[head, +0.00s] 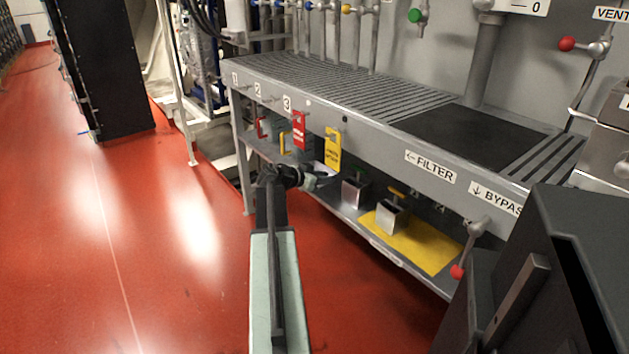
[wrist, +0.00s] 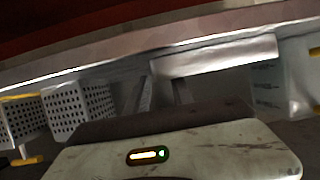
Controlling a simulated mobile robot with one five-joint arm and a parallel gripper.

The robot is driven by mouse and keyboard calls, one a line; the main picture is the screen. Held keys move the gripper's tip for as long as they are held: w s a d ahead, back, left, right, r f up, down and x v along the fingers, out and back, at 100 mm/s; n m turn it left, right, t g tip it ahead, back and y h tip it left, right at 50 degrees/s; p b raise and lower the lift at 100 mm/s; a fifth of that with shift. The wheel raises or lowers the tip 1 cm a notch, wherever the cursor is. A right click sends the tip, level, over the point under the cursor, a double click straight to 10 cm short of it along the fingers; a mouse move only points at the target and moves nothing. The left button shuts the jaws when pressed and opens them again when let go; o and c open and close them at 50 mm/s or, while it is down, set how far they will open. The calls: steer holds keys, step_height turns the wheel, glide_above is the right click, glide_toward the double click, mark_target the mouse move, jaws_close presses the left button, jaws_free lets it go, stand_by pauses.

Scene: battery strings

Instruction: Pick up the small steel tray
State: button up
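My gripper (head: 314,181) reaches in over the lower shelf of the grey bench in the head view. In the wrist view its two dark fingers (wrist: 161,88) stand apart with a gap between them. A bright steel piece that looks like the small steel tray (wrist: 214,57) lies just beyond the fingertips, mostly toward the right finger. I cannot tell whether the fingers touch it. In the head view a pale bit of it (head: 327,172) shows by the gripper; the rest is hidden.
Perforated steel boxes (wrist: 80,108) with yellow handles stand beside the gripper. In the head view, steel boxes (head: 391,215) stand on the shelf, one on a yellow mat (head: 432,243). Red and yellow tags (head: 333,149) hang from the bench front above the gripper. The red floor is clear.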

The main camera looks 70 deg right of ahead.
steer(key=shift+s+d+f, duration=0.1)
steer(key=shift+d, duration=0.15)
jaws_close()
stand_by(1.2)
